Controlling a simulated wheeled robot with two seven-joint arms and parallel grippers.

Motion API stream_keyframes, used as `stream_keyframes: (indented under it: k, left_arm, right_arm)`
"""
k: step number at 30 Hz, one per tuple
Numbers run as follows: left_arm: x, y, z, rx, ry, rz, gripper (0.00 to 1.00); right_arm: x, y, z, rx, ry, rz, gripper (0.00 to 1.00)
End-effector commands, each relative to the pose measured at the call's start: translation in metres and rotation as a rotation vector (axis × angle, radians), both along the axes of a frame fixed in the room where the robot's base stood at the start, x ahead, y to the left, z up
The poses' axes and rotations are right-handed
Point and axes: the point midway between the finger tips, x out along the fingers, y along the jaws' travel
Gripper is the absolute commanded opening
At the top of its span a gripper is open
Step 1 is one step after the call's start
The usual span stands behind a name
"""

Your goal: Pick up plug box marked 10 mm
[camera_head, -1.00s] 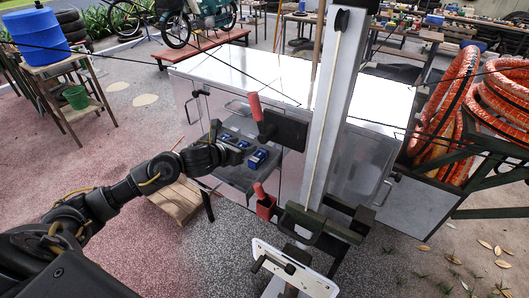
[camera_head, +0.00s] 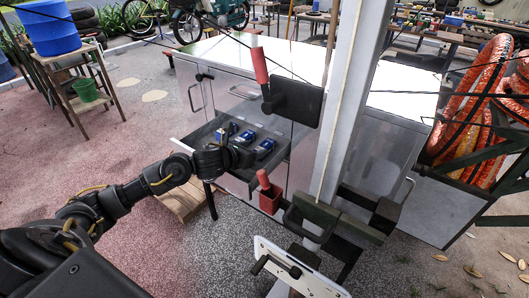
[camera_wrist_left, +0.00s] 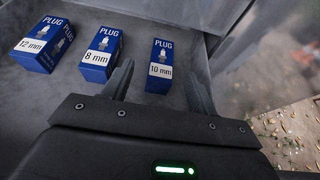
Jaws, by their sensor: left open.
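The plug box marked 10 mm (camera_wrist_left: 160,65) is a blue and white box standing in the open drawer (camera_head: 205,132). In the left wrist view it is the rightmost of three plug boxes. In the head view it is the right-hand blue box (camera_head: 264,147). My left gripper (camera_head: 240,157) is open and empty over the front part of the drawer. In the left wrist view its fingers (camera_wrist_left: 157,72) point toward the 10 mm box, the left finger lying between it and the 8 mm box. Contact cannot be told. My right gripper is not in view.
The 8 mm box (camera_wrist_left: 101,53) and 12 mm box (camera_wrist_left: 44,44) stand left of the 10 mm box. The drawer's side wall is close on the right.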

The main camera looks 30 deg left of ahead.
Motion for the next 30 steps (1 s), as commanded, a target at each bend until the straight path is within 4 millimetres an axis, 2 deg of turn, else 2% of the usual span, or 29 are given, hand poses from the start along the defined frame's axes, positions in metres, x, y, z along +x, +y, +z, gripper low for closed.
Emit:
stream_keyframes:
  k: [6,11,17,21,30]
  left_arm:
    - [0.018,-0.003,-0.006,-0.004,0.001,0.002,0.58]
    - [0.024,-0.005,-0.008,-0.002,0.001,0.000,0.58]
    - [0.051,-0.012,-0.014,-0.004,0.002,0.001,0.58]
    - [0.065,-0.013,-0.022,-0.003,0.000,0.000,0.58]
    - [0.068,-0.013,-0.025,0.000,0.000,0.000,0.58]
  right_arm:
    - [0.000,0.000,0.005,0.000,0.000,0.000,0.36]
    - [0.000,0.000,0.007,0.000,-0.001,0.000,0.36]
    - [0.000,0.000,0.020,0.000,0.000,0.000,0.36]
    - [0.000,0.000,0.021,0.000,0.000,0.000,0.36]
    - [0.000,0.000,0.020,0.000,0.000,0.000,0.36]
